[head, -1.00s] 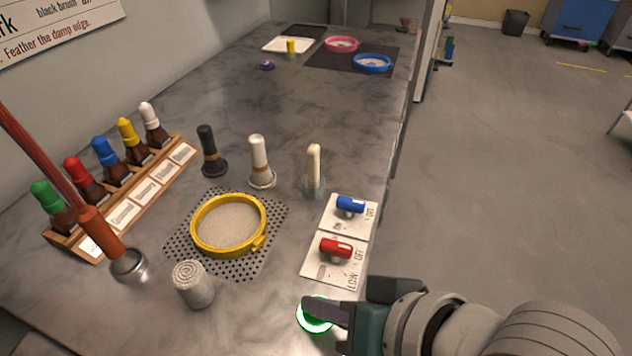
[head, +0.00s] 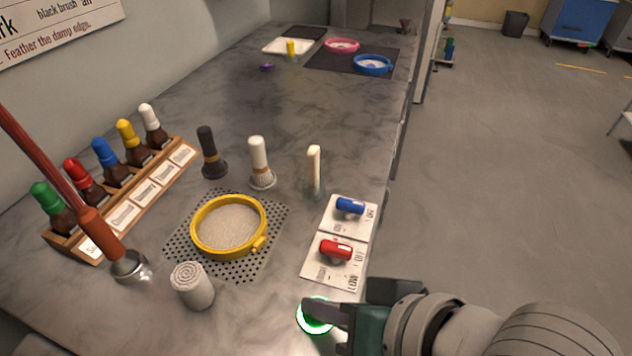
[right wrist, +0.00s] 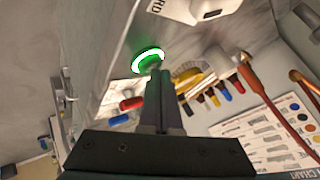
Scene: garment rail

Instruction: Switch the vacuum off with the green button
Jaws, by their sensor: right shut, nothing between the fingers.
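The green button (head: 313,317) with its bright lit ring is on the bench at the bottom middle of the head view. It also shows in the right wrist view (right wrist: 149,60), straight beyond my fingertips. My right gripper (head: 312,310) is shut and empty, with its fingertips over the button. In the right wrist view its fingers (right wrist: 158,76) overlap the lower edge of the button; I cannot tell whether they touch it or how far it is pressed. My left gripper is not in view.
A red switch (head: 336,250) and a blue switch (head: 350,206) sit on white plates just beyond the button. A yellow ring (head: 197,228) lies on a perforated mat to the left. A grey textured cylinder (head: 192,286) stands nearby. Open floor lies right of the bench.

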